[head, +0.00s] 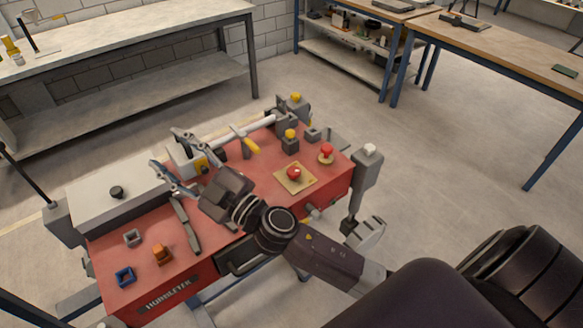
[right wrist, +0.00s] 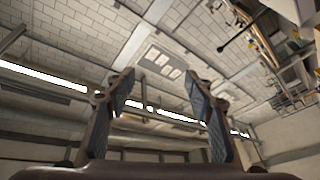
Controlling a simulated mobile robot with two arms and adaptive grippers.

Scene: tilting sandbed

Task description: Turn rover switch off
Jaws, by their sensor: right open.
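Which control is the rover switch I cannot tell. My right gripper (head: 165,146) is open and empty above the rover's rear middle, its fingers toward the back left, apart from both red controls. The right wrist view shows its two fingers (right wrist: 160,88) spread with nothing between them. My right arm hides part of the top. My left gripper is out of view.
A pale box with a black knob (head: 117,192) is on the rover's left.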

